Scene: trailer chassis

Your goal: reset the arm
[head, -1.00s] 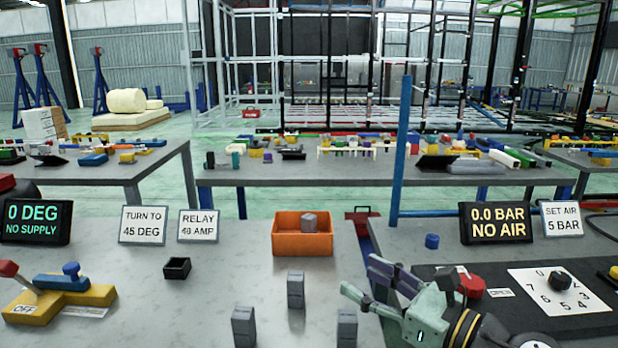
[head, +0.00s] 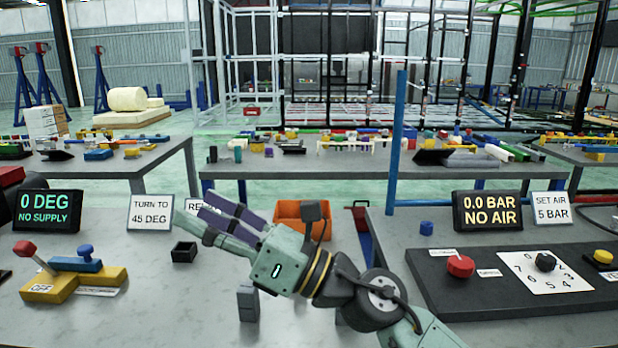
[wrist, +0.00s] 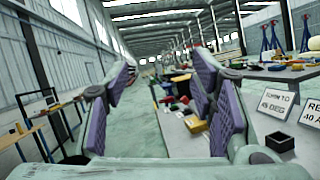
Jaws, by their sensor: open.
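My gripper (head: 212,222) is raised over the middle of the near bench in the head view, pointing left and slightly up. In the wrist view my gripper (wrist: 165,110) shows two purple-padded fingers spread wide with nothing between them. My arm covers part of the orange bin (head: 290,209) and the relay sign (head: 193,206). One grey block (head: 247,302) shows below my gripper, partly hidden.
A small black open box (head: 184,252) stands left of my gripper. A yellow base with a red lever (head: 50,285) and blue handle is at front left. A black panel with a red knob (head: 460,266) is at right. Display boards (head: 48,212) stand along the back.

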